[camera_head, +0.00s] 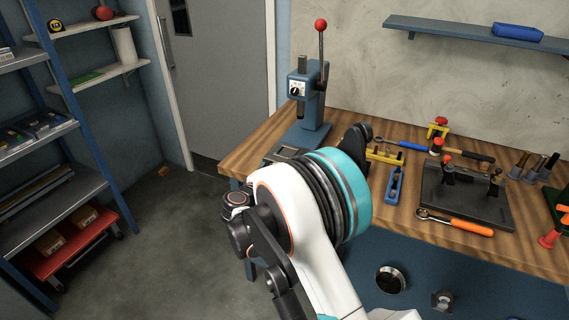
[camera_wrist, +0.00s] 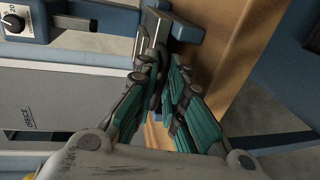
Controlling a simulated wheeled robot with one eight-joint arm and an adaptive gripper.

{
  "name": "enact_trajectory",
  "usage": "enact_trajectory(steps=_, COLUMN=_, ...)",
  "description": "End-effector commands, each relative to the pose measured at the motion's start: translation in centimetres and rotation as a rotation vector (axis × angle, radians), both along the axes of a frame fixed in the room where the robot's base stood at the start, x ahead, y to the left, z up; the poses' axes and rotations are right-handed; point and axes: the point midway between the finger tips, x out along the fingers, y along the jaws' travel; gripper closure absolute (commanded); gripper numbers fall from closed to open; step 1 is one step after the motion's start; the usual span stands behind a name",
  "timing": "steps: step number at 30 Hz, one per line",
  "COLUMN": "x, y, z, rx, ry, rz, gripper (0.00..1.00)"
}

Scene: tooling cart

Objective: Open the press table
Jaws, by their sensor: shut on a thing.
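The press (camera_head: 310,95) is blue, with a lever topped by a red knob, and stands upright at the back left of the workbench. It is partly seen with its dial in the wrist view (camera_wrist: 22,22). Its table looks like the dark flat plate (camera_head: 285,153) low at the front of the press; my arm hides part of it in the head view. In the wrist view, a grey metal part (camera_wrist: 152,28) by a blue block lies at the tips of my gripper (camera_wrist: 164,68). My gripper is shut on this part, apparently the press table. The head view hides the fingers.
The wooden bench (camera_head: 400,225) holds a blue tool (camera_head: 395,185), a dark fixture plate (camera_head: 466,195) and an orange-handled ratchet (camera_head: 455,222) to the right. A grey door (camera_head: 215,75) is behind; a shelf rack (camera_head: 70,165) stands left. The floor between is mostly clear.

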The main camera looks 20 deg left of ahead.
Motion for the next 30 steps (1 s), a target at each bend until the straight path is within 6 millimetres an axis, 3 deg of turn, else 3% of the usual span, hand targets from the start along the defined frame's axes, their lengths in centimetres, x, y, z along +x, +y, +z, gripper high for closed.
enact_trajectory(steps=3, x=-1.2, y=0.0, z=-0.2, rx=0.004, ry=0.003, rz=0.0, gripper=1.0)
enact_trajectory(steps=12, x=-1.3, y=0.0, z=-0.2, rx=0.005, ry=0.004, rz=-0.001, gripper=1.0)
enact_trajectory(steps=13, x=-1.3, y=0.0, z=-0.2, rx=0.005, ry=0.004, rz=-0.001, gripper=0.87)
enact_trajectory(steps=15, x=-1.3, y=0.0, z=-0.2, rx=0.004, ry=0.004, rz=-0.001, gripper=0.71)
enact_trajectory(steps=26, x=-1.4, y=0.1, z=0.0, rx=0.001, ry=0.001, rz=0.0, gripper=0.71)
enact_trajectory(steps=30, x=-2.5, y=0.2, z=0.3, rx=0.001, ry=0.001, rz=0.002, gripper=0.71)
